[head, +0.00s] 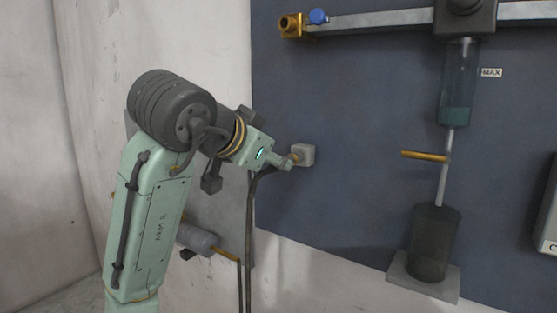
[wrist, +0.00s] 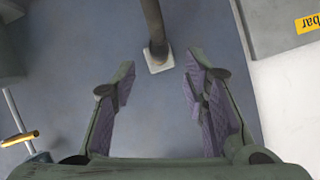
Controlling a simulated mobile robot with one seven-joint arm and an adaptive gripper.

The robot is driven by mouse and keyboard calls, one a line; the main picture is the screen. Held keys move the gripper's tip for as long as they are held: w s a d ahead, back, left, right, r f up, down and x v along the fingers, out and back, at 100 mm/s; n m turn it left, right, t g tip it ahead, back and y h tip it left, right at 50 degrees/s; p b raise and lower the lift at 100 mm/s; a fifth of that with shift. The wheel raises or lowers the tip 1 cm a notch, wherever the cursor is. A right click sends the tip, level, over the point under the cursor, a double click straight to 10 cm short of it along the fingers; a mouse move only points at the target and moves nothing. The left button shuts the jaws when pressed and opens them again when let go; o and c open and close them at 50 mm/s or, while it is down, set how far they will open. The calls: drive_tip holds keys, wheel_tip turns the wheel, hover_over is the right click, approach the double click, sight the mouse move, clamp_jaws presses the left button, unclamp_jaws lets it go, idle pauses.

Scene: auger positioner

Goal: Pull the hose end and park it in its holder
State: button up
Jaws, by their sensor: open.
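A dark hose (head: 250,210) hangs beside my gripper and loops up toward a small pale square block on the blue panel, which looks like the holder (head: 308,153). In the wrist view, the dark hose end (wrist: 154,30) comes down from the top edge and meets the pale block (wrist: 160,66). Whether it is seated in the block or only in front of it I cannot tell. My gripper (head: 286,163) is close to the block. In the wrist view its fingers (wrist: 158,90) are open and apart, with nothing between the pads; the hose lies beyond the fingertips.
A brass fitting (head: 291,26) and a blue knob (head: 318,16) sit on a rail above. At right are a clear cylinder (head: 458,85), a brass handle (head: 425,155) and a dark cup (head: 434,243). A grey cylinder (head: 197,238) is low, behind my arm. Bare panel surrounds the block.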

drive_tip(key=v, duration=0.7)
drive_tip(key=shift+s, duration=0.25)
drive_tip(key=shift+r, duration=0.1)
